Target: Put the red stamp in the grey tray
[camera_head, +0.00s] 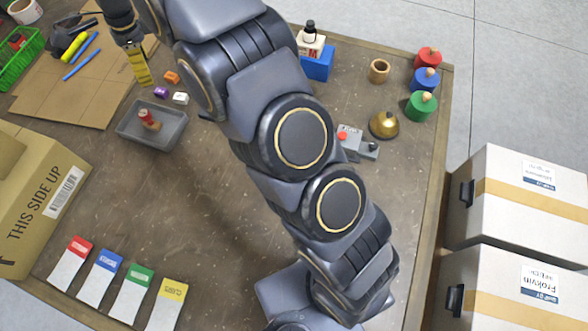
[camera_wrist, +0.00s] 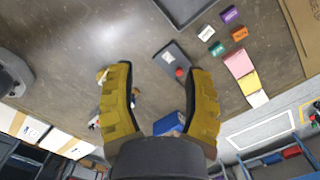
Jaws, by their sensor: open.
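In the head view, a small red object with a tan part (camera_head: 148,119), which looks like the red stamp, is inside the grey tray (camera_head: 126,135) at the left of the table. My gripper (camera_head: 141,82) is above the table behind the tray, yellow fingers pointing down, apart from the tray. In the wrist view my gripper (camera_wrist: 160,100) is open, with nothing held between its two yellow fingers. Part of a grey tray (camera_wrist: 183,22) shows at the top edge there; the stamp is not visible in that view.
Small orange (camera_head: 172,77), purple (camera_head: 161,92) and white (camera_head: 181,98) blocks lie near the tray. Round red (camera_head: 428,57), blue (camera_head: 424,79) and green (camera_head: 421,106) knobbed pieces stand at right. A cardboard box (camera_head: 40,200) stands at left. The table's front middle is clear.

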